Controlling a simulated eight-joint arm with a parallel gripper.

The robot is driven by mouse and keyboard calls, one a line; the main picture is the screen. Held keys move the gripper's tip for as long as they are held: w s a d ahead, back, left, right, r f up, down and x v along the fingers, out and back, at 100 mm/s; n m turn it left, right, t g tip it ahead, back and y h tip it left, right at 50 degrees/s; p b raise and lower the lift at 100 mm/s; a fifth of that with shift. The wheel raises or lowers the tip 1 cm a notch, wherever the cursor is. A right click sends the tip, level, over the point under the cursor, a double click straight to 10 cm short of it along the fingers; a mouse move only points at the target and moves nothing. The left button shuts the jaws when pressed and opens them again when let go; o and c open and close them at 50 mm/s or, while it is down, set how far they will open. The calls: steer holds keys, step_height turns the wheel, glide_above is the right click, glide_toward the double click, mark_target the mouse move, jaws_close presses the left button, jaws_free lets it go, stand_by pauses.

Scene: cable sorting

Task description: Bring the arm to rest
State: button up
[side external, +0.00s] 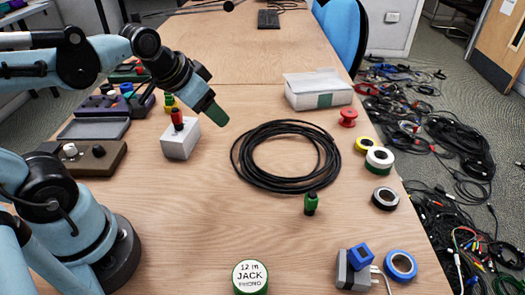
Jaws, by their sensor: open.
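My arm reaches in from the left. My gripper (214,111) is open, tilted downward above the table, with a dark green tip showing. It is apart from the table and from the things on it. It hangs just up and to the right of a white block (180,143) with a red-and-black plug (177,119) on top. The gap between the fingers is not clear from this side, and I see nothing held.
A coiled black cable (240,160) lies mid-table with a green connector (311,203) below it. A white box (318,88), tape rolls (385,198) and a blue-and-grey block (352,270) line the right. A round "12 m JACK" label (250,277) is in front. Boxes with knobs (85,160) stand left.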

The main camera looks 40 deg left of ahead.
steer(key=shift+s+d+f+n+t, duration=0.4)
steer(key=shift+s+d+f, duration=0.5)
steer(key=shift+d+f, duration=0.1)
